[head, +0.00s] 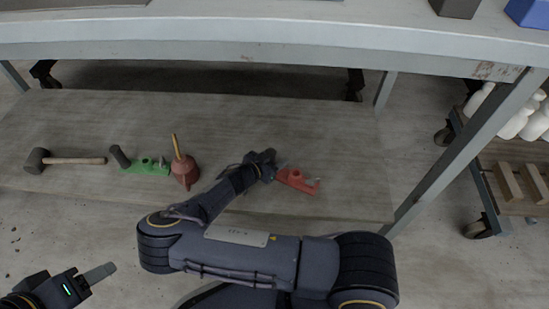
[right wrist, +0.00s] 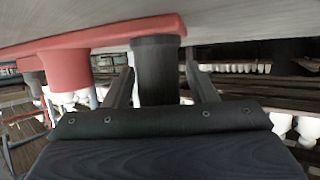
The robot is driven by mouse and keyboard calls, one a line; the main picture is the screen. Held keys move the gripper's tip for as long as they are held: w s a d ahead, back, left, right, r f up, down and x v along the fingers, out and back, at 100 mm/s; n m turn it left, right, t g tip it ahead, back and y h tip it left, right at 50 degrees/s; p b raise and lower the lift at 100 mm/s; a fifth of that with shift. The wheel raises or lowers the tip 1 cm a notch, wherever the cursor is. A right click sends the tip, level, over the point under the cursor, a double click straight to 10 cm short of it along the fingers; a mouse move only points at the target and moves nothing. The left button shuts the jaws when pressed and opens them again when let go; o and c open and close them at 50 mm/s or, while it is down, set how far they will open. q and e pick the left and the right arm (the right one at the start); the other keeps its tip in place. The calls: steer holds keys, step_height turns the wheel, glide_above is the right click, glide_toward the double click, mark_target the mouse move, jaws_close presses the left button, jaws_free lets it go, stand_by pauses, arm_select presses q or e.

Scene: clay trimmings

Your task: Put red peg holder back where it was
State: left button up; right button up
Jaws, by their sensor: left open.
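The red peg holder (head: 297,179) is on or just above the wooden lower shelf (head: 330,130), right of its middle. In the right wrist view its red body (right wrist: 65,68) fills the upper left, and its dark peg stands between my fingers. My right gripper (head: 268,161) is at the left end of the holder. In the right wrist view my right gripper (right wrist: 160,75) has its fingertips against both sides of the dark peg. My left gripper (head: 98,273) is open and empty at the lower left, in front of the shelf.
On the shelf's left lie a mallet (head: 62,160), a green peg holder (head: 150,167) and a brown pot-like object with a yellow handle (head: 184,168). The tabletop's edge (head: 270,45) overhangs the shelf. A table leg (head: 460,150) stands at the right, with a cart of white bottles (head: 512,122) beyond.

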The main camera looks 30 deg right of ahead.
steer(key=shift+a+r, duration=0.2)
steer(key=shift+r, duration=0.05)
steer(key=p+v, duration=0.3)
steer(key=v, duration=0.7)
steer(key=shift+s+a+r+p, duration=0.1)
steer(key=shift+a+r+p, duration=0.05)
steer(key=shift+p, duration=0.15)
steer(key=shift+s+a+r, duration=0.15)
steer(key=shift+s+a, duration=0.1)
steer(key=shift+a, duration=0.2)
